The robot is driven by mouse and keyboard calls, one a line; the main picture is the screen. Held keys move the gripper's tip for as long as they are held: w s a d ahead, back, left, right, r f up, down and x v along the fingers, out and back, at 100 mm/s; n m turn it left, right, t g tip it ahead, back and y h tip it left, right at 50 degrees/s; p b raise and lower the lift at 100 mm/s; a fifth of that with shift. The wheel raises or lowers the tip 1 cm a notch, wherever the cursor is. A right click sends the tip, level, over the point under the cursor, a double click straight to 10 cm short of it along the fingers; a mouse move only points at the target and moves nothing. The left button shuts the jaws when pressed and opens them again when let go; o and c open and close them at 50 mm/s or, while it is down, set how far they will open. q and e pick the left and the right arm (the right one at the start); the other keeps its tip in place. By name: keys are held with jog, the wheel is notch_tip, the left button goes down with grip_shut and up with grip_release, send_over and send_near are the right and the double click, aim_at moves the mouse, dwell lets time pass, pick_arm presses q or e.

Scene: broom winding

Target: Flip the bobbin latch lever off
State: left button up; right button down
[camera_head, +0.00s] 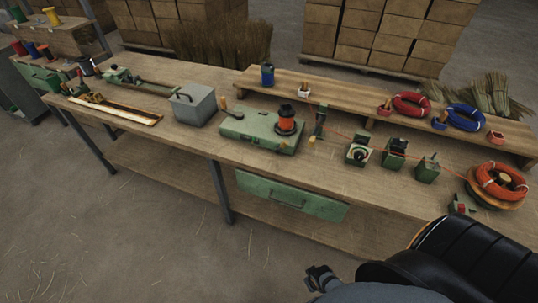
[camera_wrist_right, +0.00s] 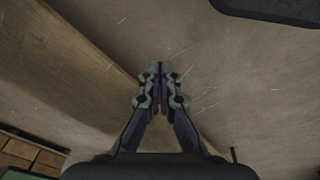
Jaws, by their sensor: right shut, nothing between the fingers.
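A green winding machine (camera_head: 250,128) sits on the workbench with an orange bobbin (camera_head: 286,122), dark at its top, upright on its right part. A small wooden-handled lever (camera_head: 224,104) stands at the machine's left end. A dark upright piece (camera_head: 320,121) with a pale knob stands just right of the machine. I cannot tell which small part is the bobbin latch lever. My right gripper (camera_head: 321,272) is low in front of the bench, far from the machine. In the right wrist view its fingers (camera_wrist_right: 160,72) meet at the tips, empty. My left gripper is not in view.
The workbench (camera_head: 180,140) has a green drawer (camera_head: 290,195) below its front edge. A grey box (camera_head: 193,104) stands left of the machine. An orange wire runs right past several green devices to an orange coil (camera_head: 501,181). A black seat (camera_head: 470,262) is at lower right.

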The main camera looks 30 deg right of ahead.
jog(key=w+a+r+m+t+y+b, duration=0.2)
jog(key=w+a+r+t+b, duration=0.25)
jog(key=w+r, duration=0.45)
jog(key=w+a+r+m+t+y+b, duration=0.25)
jog(key=w+a+r+b, duration=0.2)
jog(key=w+r, duration=0.45)
jog(key=w+a+r+m+t+y+b, duration=0.1)
jog(key=w+a+r+t+b, duration=0.35)
jog(key=w+r, duration=0.4)
jog(key=w+d+r+m+t+h, duration=0.55)
jog(key=r+m, duration=0.25)
jog(key=m, duration=0.4)
jog(key=d+m+g+h, duration=0.1)
jog(key=d+m+h, duration=0.2)
jog(key=m, duration=0.1)
jog(key=s+d+f+m+g+h, duration=0.1)
jog(key=d+m+h, duration=0.3)
jog(key=m, duration=0.1)
jog(key=s+d+f+m+g+h, duration=0.1)
jog(key=d+m+h, duration=0.2)
jog(key=d+m, duration=0.1)
jog(key=shift+s+f+m+h, duration=0.1)
jog(key=shift+f+m+h, duration=0.15)
jog(key=shift+m+h, duration=0.25)
